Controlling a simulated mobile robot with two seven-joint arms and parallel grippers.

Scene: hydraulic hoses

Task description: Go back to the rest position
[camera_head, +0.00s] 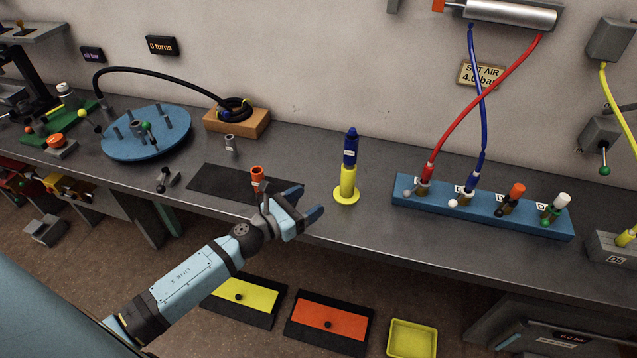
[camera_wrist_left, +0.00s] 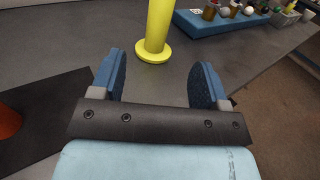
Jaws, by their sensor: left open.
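My left gripper (camera_head: 304,203) is over the front part of the grey bench, its jaws pointing toward the yellow stand (camera_head: 347,185). In the left wrist view its two blue fingers (camera_wrist_left: 158,82) are apart with nothing between them. The yellow stand (camera_wrist_left: 154,38) rises just beyond the fingertips, apart from them. A blue bottle-like piece (camera_head: 351,146) sits upright on top of the stand. My right gripper is not in either view.
A blue block with hose ports (camera_head: 405,182) stands right of the stand, with red and blue hoses plugged in. An orange-topped fitting (camera_head: 257,175) is on the dark mat (camera_head: 208,180), close behind my left wrist. A round blue plate (camera_head: 118,150) is farther left.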

